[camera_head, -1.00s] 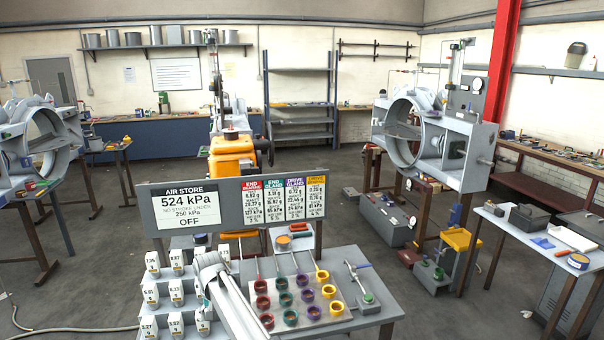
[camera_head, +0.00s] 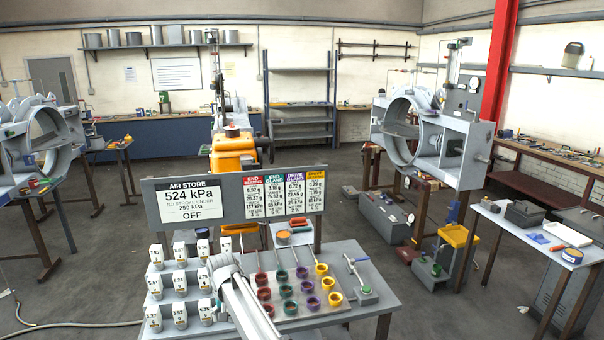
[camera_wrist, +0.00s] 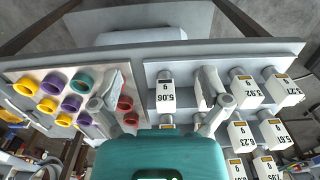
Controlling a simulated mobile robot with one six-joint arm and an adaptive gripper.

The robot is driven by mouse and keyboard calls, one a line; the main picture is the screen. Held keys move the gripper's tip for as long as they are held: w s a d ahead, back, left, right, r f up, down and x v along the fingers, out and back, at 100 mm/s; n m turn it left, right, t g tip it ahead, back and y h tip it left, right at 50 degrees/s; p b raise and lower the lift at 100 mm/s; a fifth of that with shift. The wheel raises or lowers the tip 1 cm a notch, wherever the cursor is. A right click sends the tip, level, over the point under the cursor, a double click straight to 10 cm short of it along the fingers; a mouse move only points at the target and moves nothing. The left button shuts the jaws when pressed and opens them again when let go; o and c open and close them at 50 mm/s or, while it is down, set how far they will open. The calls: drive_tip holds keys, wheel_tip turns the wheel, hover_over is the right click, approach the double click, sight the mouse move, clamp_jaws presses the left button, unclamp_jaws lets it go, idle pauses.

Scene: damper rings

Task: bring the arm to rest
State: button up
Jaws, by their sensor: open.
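My gripper (camera_wrist: 158,88) shows in the wrist view as two grey fingers spread wide apart ahead of a teal body. It is open, with nothing between the fingers. It is over the bench (camera_head: 350,257), between the rings on the left and the white tagged blocks on the right. A white block (camera_wrist: 166,97) shows beyond the gap between the fingers. In the head view my pale arm link (camera_head: 247,300) slants across the front of the bench, between the blocks and the rings. The gripper itself cannot be made out there.
Red, green, purple and yellow rings (camera_head: 307,285) sit on a panel. Tagged blocks (camera_head: 180,283) stand in stepped rows. The air store sign (camera_head: 233,200) rises behind, reading 524 kPa, OFF. A small valve stand (camera_head: 364,288) is at right.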

drive_tip(key=s+d+f+b, duration=0.3)
drive_tip(key=s+d, duration=0.2)
drive_tip(key=d, duration=0.8)
drive_tip(key=s+d+f+m+b, duration=0.1)
drive_tip(key=s+d+f+b, duration=0.2)
drive_tip(key=d, duration=1)
drive_tip(key=s+d+f+m+b, duration=0.1)
drive_tip(key=s+d+f+b, duration=0.2)
drive_tip(key=s+d, duration=0.6)
drive_tip(key=d, duration=0.4)
drive_tip(key=shift+f, duration=0.15)
